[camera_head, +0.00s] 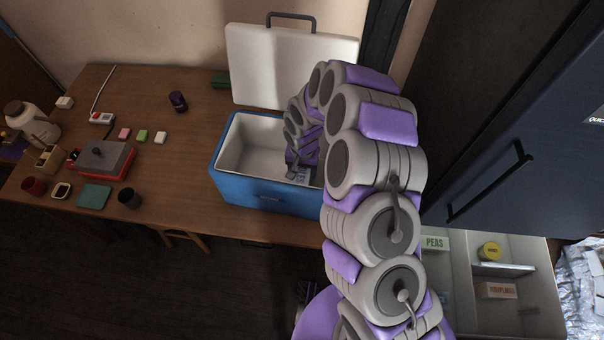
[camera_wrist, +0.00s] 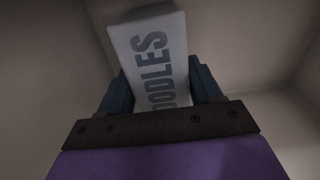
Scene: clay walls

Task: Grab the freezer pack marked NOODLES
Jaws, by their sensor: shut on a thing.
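The white freezer pack (camera_wrist: 152,52) shows dark letters reading "OODLES" in the wrist view, its first part hidden by my gripper. My gripper (camera_wrist: 160,85) is shut on this pack, with a dark blue finger on each side of it. In the head view my gripper (camera_head: 297,172) reaches down inside the open blue cooler (camera_head: 262,192). A small pale part of the pack (camera_head: 300,178) shows at the fingertips there. I cannot tell whether the pack touches the cooler floor.
The cooler's white lid (camera_head: 280,60) stands open behind it. The wooden table (camera_head: 180,180) holds a red-and-grey appliance (camera_head: 100,160), cups and small blocks on the left. At right, an open freezer drawer (camera_head: 455,290) holds a PEAS pack (camera_head: 434,243) and others below a dark door (camera_head: 510,140).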

